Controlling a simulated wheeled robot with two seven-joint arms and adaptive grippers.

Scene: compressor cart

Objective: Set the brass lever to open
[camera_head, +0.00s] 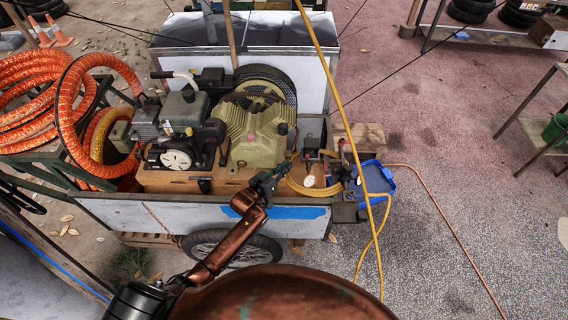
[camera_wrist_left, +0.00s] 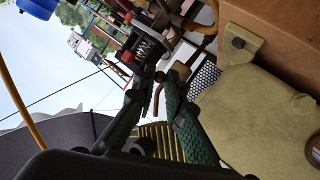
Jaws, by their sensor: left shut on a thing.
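My left gripper (camera_head: 274,176) reaches in over the front edge of the cart, just right of the olive compressor block. In the left wrist view, its two green-padded fingers (camera_wrist_left: 160,84) are close together, shut on a small, dark brownish piece (camera_wrist_left: 157,98) that I take for the brass lever. The fingers and shadow cover most of it, so its angle cannot be read. In the head view the lever is hidden at the gripper. My right gripper is in neither view.
The cart carries the olive compressor (camera_head: 253,137), a grey engine (camera_head: 184,111) and orange hose (camera_head: 75,110) at left. Right of the gripper are a coiled yellow hose (camera_head: 318,190) and a blue tray (camera_head: 377,179). A yellow hose (camera_head: 333,80) crosses in front. The paving at right is mostly clear.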

